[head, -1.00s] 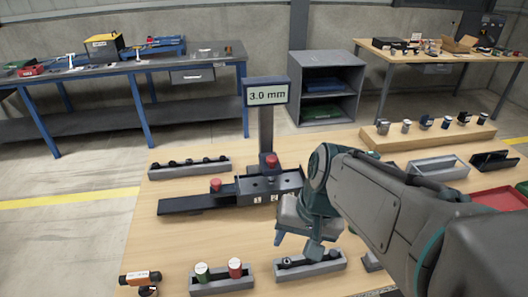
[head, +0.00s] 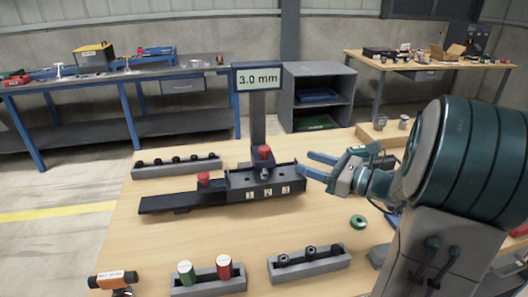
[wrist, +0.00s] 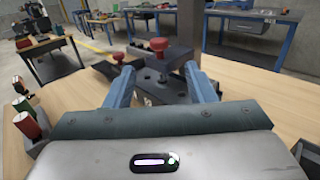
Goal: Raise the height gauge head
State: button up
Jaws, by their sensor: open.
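The height gauge stands mid-table, with a dark column (head: 258,118) under a display (head: 257,78) reading 3.0 mm. Its head carries a red knob (head: 264,152), low on the column just above the dark base block (head: 265,182) with numbered faces. My gripper (head: 306,162) is open and empty, right of the red knob, with its fingers pointing left toward it. In the wrist view the red knob (wrist: 159,45) shows beyond and between my open fingertips, apart from them. A second red knob (head: 203,178) sits on the slide (head: 165,201) to the left.
A rack of dark parts (head: 177,167) lies behind left. In front are a tray with a green and a red cylinder (head: 224,267) and a tray of dark parts (head: 310,263). A green ring (head: 358,221) lies on the table. Wood is bare between gauge and front trays.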

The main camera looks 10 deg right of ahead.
aim_at(265, 147)
jog(key=x, duration=1.3)
jog(key=shift+w+a, duration=0.15)
jog(key=shift+a, duration=0.15)
